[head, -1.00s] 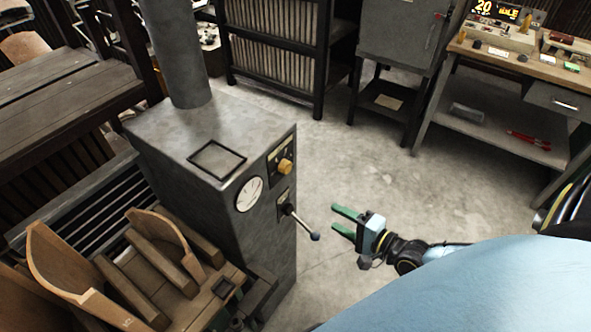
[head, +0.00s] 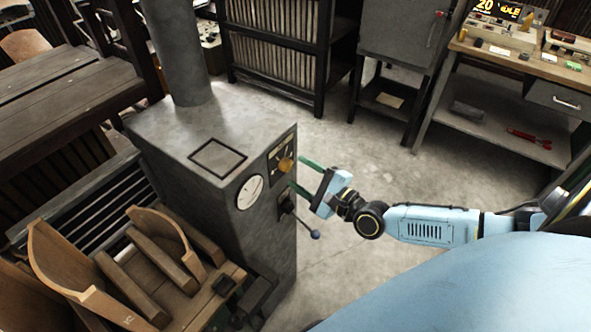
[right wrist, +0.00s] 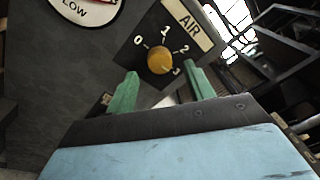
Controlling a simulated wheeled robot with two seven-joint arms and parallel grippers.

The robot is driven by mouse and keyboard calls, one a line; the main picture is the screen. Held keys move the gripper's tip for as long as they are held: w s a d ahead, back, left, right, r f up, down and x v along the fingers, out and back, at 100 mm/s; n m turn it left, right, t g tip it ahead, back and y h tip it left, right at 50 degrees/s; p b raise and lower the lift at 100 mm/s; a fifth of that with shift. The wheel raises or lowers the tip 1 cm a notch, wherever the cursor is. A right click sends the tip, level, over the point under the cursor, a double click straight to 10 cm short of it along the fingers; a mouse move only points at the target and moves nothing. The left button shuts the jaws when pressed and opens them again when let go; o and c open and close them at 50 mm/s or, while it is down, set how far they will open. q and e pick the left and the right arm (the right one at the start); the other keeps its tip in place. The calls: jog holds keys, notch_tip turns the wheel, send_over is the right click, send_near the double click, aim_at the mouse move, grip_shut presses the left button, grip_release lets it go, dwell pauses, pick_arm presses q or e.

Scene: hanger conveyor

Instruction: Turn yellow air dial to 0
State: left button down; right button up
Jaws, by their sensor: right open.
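The yellow air dial (head: 286,165) sits on a dark plate on the side of a grey metal cabinet (head: 228,225). In the right wrist view the dial (right wrist: 160,61) shows under the AIR label (right wrist: 187,24), with marks 0, 1, 2 and 3 around it. Which mark it points to is hard to tell. My right gripper (head: 297,173) is open with green fingers pointing at the panel. In the right wrist view its fingertips (right wrist: 158,80) stand on either side of and just short of the dial, apart from it. My left gripper is not in view.
A round white gauge (head: 250,192) is beside the dial, reading LOW in the wrist view. A lever with a dark knob (head: 314,234) sticks out below my right gripper. Curved wooden pieces (head: 75,265) lie at the lower left. The floor right of the cabinet is clear.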

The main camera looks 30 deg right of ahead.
aim_at(286, 165)
jog(key=shift+x, duration=1.3)
jog(key=shift+c, duration=0.3)
jog(key=c, duration=0.9)
